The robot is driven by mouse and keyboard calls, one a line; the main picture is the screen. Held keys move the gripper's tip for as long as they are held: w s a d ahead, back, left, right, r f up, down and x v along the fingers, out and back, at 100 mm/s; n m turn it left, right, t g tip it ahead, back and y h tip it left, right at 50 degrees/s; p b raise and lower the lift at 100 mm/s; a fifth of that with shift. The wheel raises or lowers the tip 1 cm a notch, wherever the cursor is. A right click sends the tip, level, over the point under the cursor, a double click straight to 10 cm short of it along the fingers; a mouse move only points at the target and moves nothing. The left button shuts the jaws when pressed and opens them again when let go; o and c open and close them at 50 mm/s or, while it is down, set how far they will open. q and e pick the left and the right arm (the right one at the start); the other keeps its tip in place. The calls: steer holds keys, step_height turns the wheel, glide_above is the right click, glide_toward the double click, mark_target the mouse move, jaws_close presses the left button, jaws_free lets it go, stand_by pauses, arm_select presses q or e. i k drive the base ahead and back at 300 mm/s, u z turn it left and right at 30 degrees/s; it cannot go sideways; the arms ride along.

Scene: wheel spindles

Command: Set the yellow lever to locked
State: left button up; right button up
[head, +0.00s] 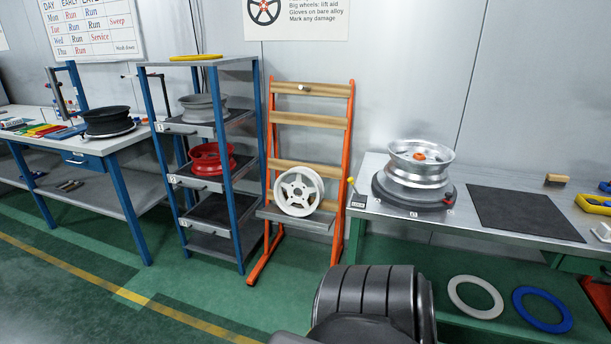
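A small lever with a yellow knob (350,180) stands at the left end of the grey bench on the right. A small dark label plate (358,201) is just below it, too small to read. The lever looks roughly upright; I cannot tell which setting it is in. To its right, a silver wheel (420,164) with an orange-red centre sits on a dark round turntable (392,196) on the bench. Neither of my grippers is in view. A dark part of my own body fills the bottom middle.
An orange rack (349,120) with a white wheel (298,191) stands left of the bench. A blue shelf (257,150) holds more wheels. A black mat (523,213) lies right of the turntable. Grey (475,312) and blue (542,328) rings lie below the bench. Green floor is open at left.

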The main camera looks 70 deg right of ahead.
mark_target(350, 179)
steer(key=z, duration=0.2)
steer(key=i, duration=1.05)
steer(key=z, duration=1.35)
steer(key=i, duration=0.75)
steer(key=z, duration=0.8)
